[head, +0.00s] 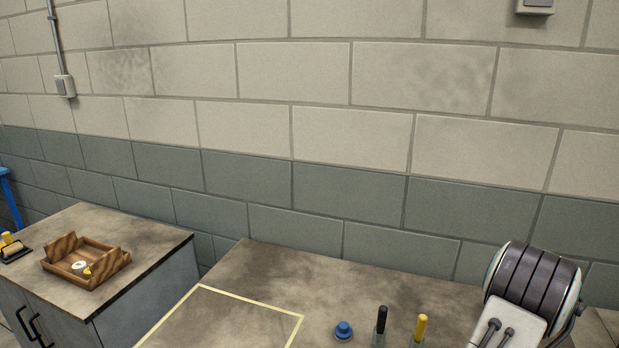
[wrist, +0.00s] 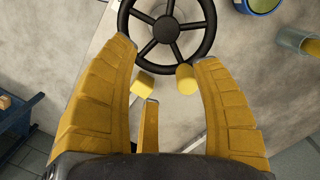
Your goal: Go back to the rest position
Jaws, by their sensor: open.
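My gripper (wrist: 165,80) shows in the wrist view as thick yellow fingers spread wide apart. It is open, with nothing between the fingers. A black spoked handwheel (wrist: 167,28) lies beyond the fingertips at the top of that view, apart from them as far as I can tell. The gripper does not show in the head view. No marker of a rest position shows.
In the head view, a worktop (head: 240,290) carries a yellow taped outline (head: 250,301), a blue knob (head: 344,330), a black-handled tool (head: 381,320) and a yellow-handled tool (head: 421,328). A wooden tray (head: 110,262) sits on the left cabinet (head: 150,285). A block wall (head: 300,140) stands behind.

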